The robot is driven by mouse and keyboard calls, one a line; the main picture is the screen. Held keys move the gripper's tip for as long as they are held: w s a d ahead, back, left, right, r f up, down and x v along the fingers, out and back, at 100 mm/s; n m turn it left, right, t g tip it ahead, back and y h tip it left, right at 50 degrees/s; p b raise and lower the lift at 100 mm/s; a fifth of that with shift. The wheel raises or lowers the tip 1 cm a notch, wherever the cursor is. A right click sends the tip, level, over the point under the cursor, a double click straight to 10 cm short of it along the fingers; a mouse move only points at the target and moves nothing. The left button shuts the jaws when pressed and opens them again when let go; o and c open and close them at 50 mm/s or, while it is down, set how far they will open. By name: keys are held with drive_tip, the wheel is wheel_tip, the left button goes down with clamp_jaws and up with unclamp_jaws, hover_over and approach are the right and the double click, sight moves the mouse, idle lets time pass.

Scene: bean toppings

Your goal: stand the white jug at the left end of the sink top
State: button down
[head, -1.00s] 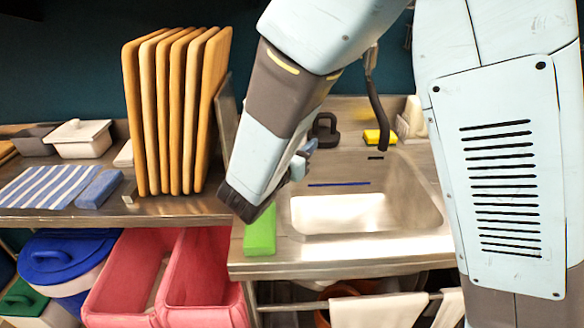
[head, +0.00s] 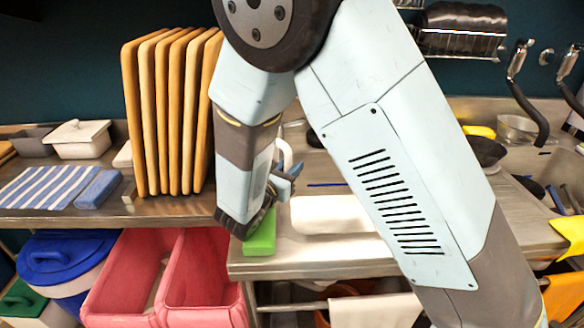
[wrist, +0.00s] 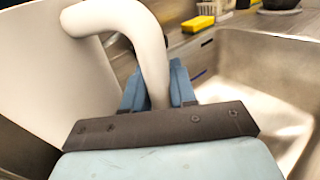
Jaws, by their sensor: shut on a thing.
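The white jug (wrist: 50,70) fills the left of the wrist view, with its curved handle passing down between the blue fingers of my gripper (wrist: 158,92). My gripper is shut on that handle. In the head view, a small white curve of the jug (head: 284,155) shows beside my gripper (head: 284,184), and my arm hides the rest. The jug is over or at the left part of the steel sink top (head: 310,258). I cannot tell whether its base touches the surface.
A green sponge (head: 260,238) lies at the sink top's front left. Several upright wooden boards (head: 145,120) stand on the counter to the left. The sink basin (head: 330,214) is partly hidden by my arm. A yellow block (wrist: 198,23) is behind the basin.

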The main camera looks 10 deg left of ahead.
drive_tip(key=c, duration=0.9)
unclamp_jaws()
drive_tip(key=v, duration=1.2)
drive_tip(key=shift+d+r, duration=0.1)
